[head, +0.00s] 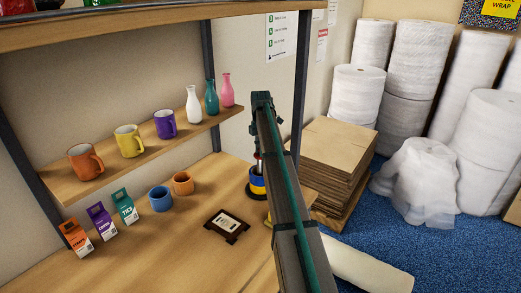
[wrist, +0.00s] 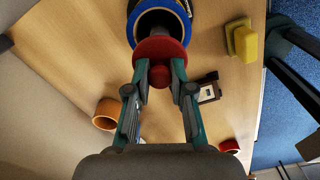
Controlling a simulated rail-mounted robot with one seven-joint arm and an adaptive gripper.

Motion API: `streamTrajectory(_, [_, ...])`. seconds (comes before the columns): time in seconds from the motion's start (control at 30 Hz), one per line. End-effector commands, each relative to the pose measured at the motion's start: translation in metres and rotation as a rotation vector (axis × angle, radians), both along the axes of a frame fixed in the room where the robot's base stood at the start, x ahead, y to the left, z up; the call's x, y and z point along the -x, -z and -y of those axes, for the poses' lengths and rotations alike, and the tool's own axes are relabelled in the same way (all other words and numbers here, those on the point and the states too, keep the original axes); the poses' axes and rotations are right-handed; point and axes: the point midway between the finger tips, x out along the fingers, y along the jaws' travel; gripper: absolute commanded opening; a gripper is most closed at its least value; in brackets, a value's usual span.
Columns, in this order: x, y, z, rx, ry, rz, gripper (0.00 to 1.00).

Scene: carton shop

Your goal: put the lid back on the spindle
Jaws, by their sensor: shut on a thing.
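In the wrist view my gripper (wrist: 160,72) is shut on the knob of the lid, a red disc (wrist: 160,48). The lid looks off to one side of the roll's centre; the height gap cannot be told. In the head view my arm hides much of the gripper and part of the spindle.
A dark framed plaque (head: 227,225) lies left of the spindle. Blue (head: 160,199) and orange (head: 183,184) round items stand farther left, with small cartons (head: 100,222) beyond. A yellow block (wrist: 243,40) lies near the bench edge. A shelf (head: 130,155) with mugs and bottles runs behind.

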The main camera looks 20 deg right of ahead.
Motion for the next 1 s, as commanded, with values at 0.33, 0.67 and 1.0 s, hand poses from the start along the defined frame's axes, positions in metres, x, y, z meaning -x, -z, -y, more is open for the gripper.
streamTrajectory(0.33, [0.0001,0.0000,-0.0001,0.000,0.000,0.000,0.51])
streamTrajectory(0.67, [0.0001,0.0001,-0.0001,0.000,0.000,0.000,0.71])
streamTrajectory(1.0, [0.0000,-0.0003,0.0000,0.000,0.000,0.000,0.76])
